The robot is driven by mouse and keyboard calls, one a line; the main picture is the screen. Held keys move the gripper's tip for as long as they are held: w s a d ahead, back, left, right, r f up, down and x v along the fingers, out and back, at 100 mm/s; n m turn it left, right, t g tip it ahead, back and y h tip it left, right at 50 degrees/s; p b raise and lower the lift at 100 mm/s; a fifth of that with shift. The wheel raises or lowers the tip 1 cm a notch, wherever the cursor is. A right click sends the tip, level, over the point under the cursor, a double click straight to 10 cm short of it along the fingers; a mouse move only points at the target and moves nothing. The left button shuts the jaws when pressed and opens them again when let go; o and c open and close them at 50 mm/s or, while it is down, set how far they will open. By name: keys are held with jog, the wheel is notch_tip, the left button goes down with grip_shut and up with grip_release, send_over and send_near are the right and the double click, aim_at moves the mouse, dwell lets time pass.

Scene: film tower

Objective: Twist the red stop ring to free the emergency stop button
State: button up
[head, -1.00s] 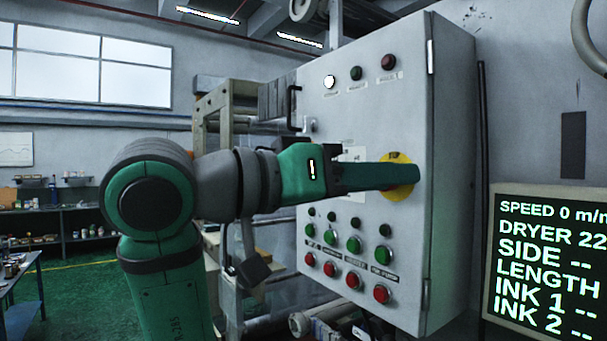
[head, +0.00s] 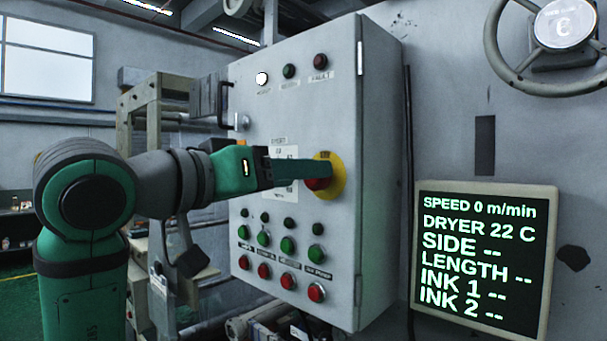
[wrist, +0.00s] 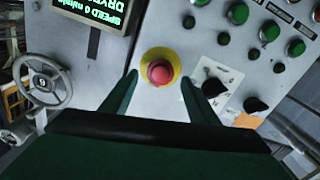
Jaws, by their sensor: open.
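The red emergency stop button (head: 316,184) sits on a round yellow plate (head: 338,188) on the front of the grey control cabinet. In the wrist view the red button (wrist: 160,72) and its yellow plate (wrist: 148,56) show between my two fingers. My gripper (head: 326,170) is open and empty, one green finger on each side of the button in the wrist view. In the head view the near finger crosses the upper part of the button and plate. I cannot tell whether a finger touches the button.
Green buttons (head: 288,246) and red buttons (head: 316,292) sit below on the cabinet (head: 385,150). Black knobs (wrist: 213,87) are close to the right finger in the wrist view. A display screen (head: 478,260) and a handwheel (head: 494,45) are to the right.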

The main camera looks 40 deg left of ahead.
jog(key=shift+w+d, duration=0.15)
jog(key=shift+w, duration=1.25)
